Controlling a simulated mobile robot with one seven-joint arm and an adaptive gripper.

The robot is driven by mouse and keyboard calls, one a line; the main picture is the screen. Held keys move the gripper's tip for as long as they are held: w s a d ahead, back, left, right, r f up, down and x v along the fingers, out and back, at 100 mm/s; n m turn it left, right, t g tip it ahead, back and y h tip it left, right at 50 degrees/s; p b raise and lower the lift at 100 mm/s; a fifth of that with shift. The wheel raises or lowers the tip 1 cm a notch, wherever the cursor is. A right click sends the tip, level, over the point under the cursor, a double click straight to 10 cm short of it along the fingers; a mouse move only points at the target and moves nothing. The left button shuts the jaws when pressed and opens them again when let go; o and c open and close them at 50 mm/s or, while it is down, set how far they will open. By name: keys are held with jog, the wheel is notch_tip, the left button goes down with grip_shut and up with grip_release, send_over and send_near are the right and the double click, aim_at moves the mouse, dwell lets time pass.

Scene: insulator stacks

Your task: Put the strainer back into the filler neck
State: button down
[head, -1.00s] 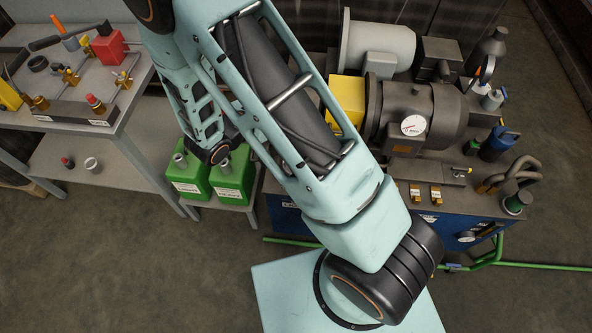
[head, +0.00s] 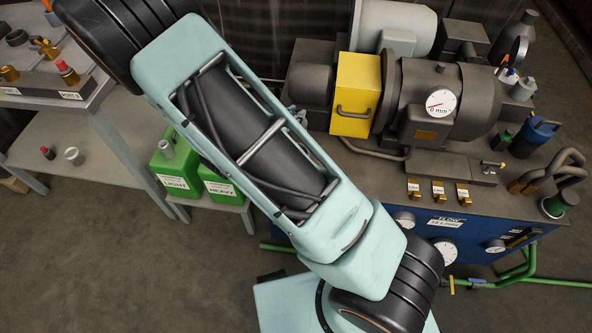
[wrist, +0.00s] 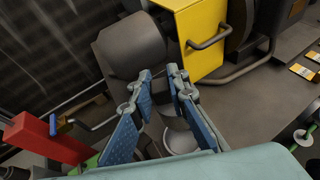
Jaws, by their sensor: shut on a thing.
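My gripper (wrist: 161,82) shows in the wrist view, its two blue-padded fingers pointing at the machine. It is shut on a grey, round-sided piece (wrist: 178,143) with a pale rim, apparently the strainer. The fingers cover much of this piece, and I cannot see any mesh. The fingertips lie in front of the dark cylinder (wrist: 133,48) beside the yellow box (wrist: 200,32). In the head view my arm hides the gripper almost entirely. I cannot make out the filler neck for certain in either view.
The machine's grey deck (head: 385,180) carries a yellow box (head: 357,95), a dark motor with a dial (head: 441,103), brass tags and bent pipes. Green cans (head: 176,172) stand left of it. A workbench (head: 60,100) is at the far left. Floor at lower left is clear.

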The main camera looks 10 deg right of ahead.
jog(key=f+b, duration=0.2)
jog(key=f, duration=0.1)
jog(key=w+f+b, duration=0.1)
jog(key=f+b, duration=0.1)
notch_tip(320, 180, down, 10)
jog(key=b, duration=0.2)
jog(key=shift+r+b, duration=0.1)
jog(key=shift+b, duration=0.25)
jog(key=shift+f, duration=0.25)
jog(key=c, duration=1.9)
grip_release()
jog(key=shift+r, duration=0.2)
jog(key=shift+s+a+r, duration=0.15)
jog(key=shift+a+r, duration=0.05)
jog(key=shift+a, duration=0.05)
jog(key=p+v, duration=0.2)
jog(key=v, duration=0.9)
jog(key=shift+s, duration=0.35)
